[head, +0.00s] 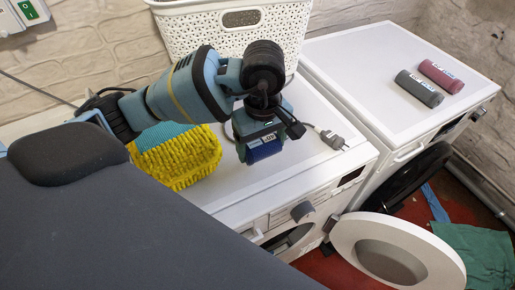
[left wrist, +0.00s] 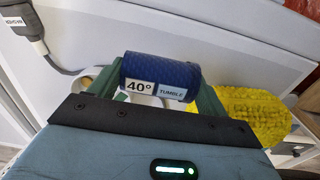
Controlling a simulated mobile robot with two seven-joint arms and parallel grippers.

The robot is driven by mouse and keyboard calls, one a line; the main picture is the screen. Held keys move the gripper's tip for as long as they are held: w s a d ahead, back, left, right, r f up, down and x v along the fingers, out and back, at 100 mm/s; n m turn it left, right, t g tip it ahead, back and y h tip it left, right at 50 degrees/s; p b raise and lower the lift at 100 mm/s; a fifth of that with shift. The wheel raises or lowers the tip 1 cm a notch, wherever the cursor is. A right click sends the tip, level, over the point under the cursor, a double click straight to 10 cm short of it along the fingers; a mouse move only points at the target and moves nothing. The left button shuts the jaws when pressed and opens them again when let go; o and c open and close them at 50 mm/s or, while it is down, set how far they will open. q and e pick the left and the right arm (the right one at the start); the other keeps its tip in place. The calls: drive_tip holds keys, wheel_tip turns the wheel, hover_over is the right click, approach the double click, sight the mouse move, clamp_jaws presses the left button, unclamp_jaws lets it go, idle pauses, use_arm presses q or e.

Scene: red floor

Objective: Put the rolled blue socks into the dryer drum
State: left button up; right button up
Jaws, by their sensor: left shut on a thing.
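The rolled blue socks (head: 264,151) are in my left gripper (head: 262,138), above the top of the nearer white machine. In the left wrist view the blue roll (left wrist: 160,70) lies across between the two green fingers, with a label reading "40°" and "TUMBLE". My left gripper (left wrist: 150,97) is shut on it. A round white door (head: 395,238) stands open at the lower right. A dark round rim (head: 408,180) shows at the front of the farther machine. The inside of a drum is hidden, and I cannot tell which machine is the dryer. My right gripper is out of view.
A yellow shaggy cloth (head: 180,160) and a plug (head: 333,139) lie on the nearer machine (head: 225,195), before a white basket (head: 240,35). Grey (head: 418,88) and dark red (head: 441,76) rolls lie on the farther machine (head: 375,65). A green cloth (head: 480,250) is at lower right.

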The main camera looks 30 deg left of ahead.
sight(258, 151)
use_arm(q)
drive_tip(key=shift+w+a, duration=0.1)
drive_tip(key=shift+a, duration=0.3)
drive_tip(key=shift+w+a+f, duration=0.1)
drive_tip(key=shift+a+f, duration=0.05)
drive_tip(key=shift+f, duration=1.65)
drive_tip(key=shift+f, duration=0.2)
drive_tip(key=o, duration=1)
drive_tip(key=shift+r, duration=0.1)
wheel_tip(258, 151, up, 12)
drive_tip(key=shift+r+p, duration=0.15)
drive_tip(key=shift+p, duration=0.45)
